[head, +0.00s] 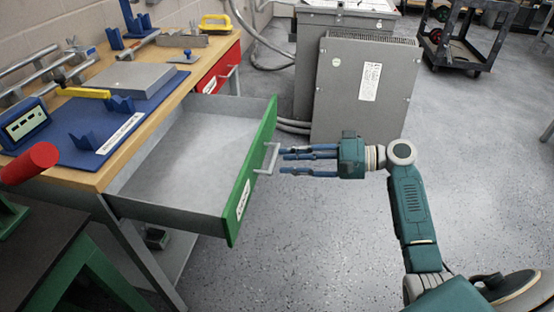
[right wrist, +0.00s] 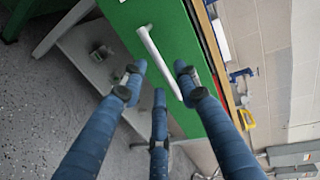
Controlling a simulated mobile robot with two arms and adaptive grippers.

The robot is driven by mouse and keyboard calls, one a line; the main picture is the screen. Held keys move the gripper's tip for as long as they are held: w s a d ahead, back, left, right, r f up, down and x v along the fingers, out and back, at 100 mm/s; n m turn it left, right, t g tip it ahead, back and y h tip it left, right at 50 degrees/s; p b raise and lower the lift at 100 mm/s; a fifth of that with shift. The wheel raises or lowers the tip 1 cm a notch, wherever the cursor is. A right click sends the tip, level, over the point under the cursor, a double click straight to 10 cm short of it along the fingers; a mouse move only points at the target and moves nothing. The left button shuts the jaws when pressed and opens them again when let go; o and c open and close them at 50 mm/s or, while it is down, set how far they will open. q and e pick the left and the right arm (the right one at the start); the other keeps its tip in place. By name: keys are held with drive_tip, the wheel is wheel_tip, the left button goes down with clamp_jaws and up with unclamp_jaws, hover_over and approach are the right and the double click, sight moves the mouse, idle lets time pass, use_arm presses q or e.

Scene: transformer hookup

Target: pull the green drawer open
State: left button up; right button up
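The green drawer (head: 250,172) under the workbench stands far out, its empty grey inside showing. Its pale bar handle (head: 270,159) is on the green front; the handle also shows in the right wrist view (right wrist: 158,58). My right gripper (head: 285,160) is just in front of the handle, its blue fingers spread and pointing at it. In the right wrist view the handle appears between the spread fingertips (right wrist: 158,82), with no finger closed on it. Whether a fingertip touches the handle I cannot tell. My left gripper is not in view.
The wooden bench top (head: 115,168) holds a blue mat, a grey plate and tools. A closed red drawer (head: 217,73) is farther back. A grey cabinet (head: 350,95) stands behind my right gripper, and a black cart (head: 460,45) farther off. Floor in front is clear.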

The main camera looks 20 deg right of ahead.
drive_tip(key=v, duration=0.7)
idle(0.3)
